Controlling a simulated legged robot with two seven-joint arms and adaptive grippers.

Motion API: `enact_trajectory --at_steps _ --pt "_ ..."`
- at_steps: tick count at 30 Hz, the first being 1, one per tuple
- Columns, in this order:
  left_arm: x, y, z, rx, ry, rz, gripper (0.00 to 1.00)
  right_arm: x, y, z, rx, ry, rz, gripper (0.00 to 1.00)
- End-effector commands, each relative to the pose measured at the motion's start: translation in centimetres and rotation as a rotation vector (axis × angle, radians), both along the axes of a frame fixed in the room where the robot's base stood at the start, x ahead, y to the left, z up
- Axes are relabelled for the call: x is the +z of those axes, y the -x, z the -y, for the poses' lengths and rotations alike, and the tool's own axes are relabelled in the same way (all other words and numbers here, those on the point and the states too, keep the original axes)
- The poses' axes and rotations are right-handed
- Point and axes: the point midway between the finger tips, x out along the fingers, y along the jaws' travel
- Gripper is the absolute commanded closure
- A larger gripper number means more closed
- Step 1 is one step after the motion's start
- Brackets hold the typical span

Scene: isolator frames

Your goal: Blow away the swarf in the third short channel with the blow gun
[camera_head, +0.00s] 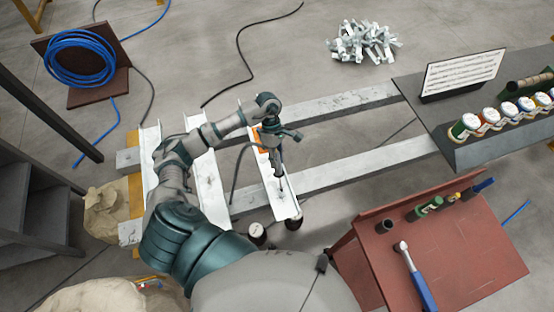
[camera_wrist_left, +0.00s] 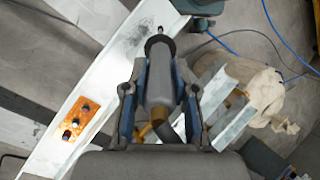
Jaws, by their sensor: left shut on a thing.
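My left gripper (camera_head: 277,136) is shut on the blow gun (camera_head: 279,163), whose dark nozzle points down over the third short channel (camera_head: 286,204). In the left wrist view the fingers (camera_wrist_left: 158,90) hold the grey gun body (camera_wrist_left: 159,78) from both sides, nozzle away from the wrist. The white channel (camera_wrist_left: 104,77) runs diagonally below it, with an orange plate (camera_wrist_left: 76,117) with dark holes. The other two short channels (camera_head: 150,142) (camera_head: 201,150) lie to the left, partly behind my arm. Swarf in the third channel is too small to make out surely. My right gripper is out of view.
Two long pale beams (camera_head: 340,104) (camera_head: 370,160) run under the channels. A red-brown table (camera_head: 455,255) with a torque wrench (camera_head: 411,270) stands at lower right. A dark bench (camera_head: 420,92) holds jars. A blue hose coil (camera_head: 80,58) and a scrap pile (camera_head: 362,42) are farther back.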

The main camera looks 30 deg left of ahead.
Motion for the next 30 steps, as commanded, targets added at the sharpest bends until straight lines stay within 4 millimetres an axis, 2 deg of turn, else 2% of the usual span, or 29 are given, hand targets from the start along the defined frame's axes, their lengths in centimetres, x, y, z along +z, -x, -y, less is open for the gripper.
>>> enact_trajectory --at_steps 14,17,24,27,30 --pt "-0.1 -0.2 -0.1 0.014 -0.006 -0.004 1.00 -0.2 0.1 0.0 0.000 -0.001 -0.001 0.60" --pt "-0.5 -1.5 -1.2 0.103 -0.041 -0.032 1.00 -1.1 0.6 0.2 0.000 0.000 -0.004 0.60" --pt "-1.4 -6.1 -6.4 0.531 -0.187 -0.177 1.00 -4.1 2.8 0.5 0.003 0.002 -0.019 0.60" --pt "-1.4 -7.1 -7.9 0.656 -0.226 -0.225 1.00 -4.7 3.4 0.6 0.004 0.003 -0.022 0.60" --pt "-1.5 -7.3 -8.5 0.710 -0.242 -0.245 1.00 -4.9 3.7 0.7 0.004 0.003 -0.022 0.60"
